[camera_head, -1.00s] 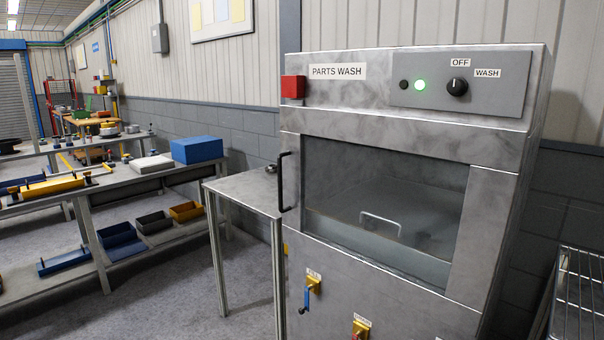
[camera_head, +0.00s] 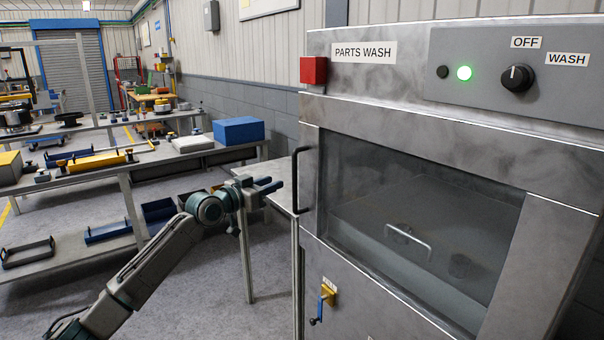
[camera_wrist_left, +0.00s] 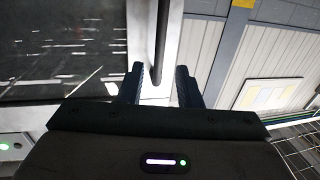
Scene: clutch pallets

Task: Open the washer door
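The parts washer (camera_head: 400,105) has a closed windowed door (camera_head: 314,160) with a black vertical bar handle (camera_head: 297,180) on its left edge. My left gripper (camera_head: 275,186) is just left of the handle in the head view, fingers pointing at it. In the left wrist view my left gripper (camera_wrist_left: 161,80) is open, with nothing held. The dark handle bar (camera_wrist_left: 161,45) lines up between its two fingers there; whether it reaches between the fingertips I cannot tell. My right gripper is not in view.
A narrow metal table (camera_head: 284,198) stands left of the washer, beneath my left gripper. A blue-handled valve (camera_head: 327,298) sits low on the washer front. A workbench (camera_head: 120,166) with a blue box (camera_head: 238,130) stands farther left. Open floor lies between.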

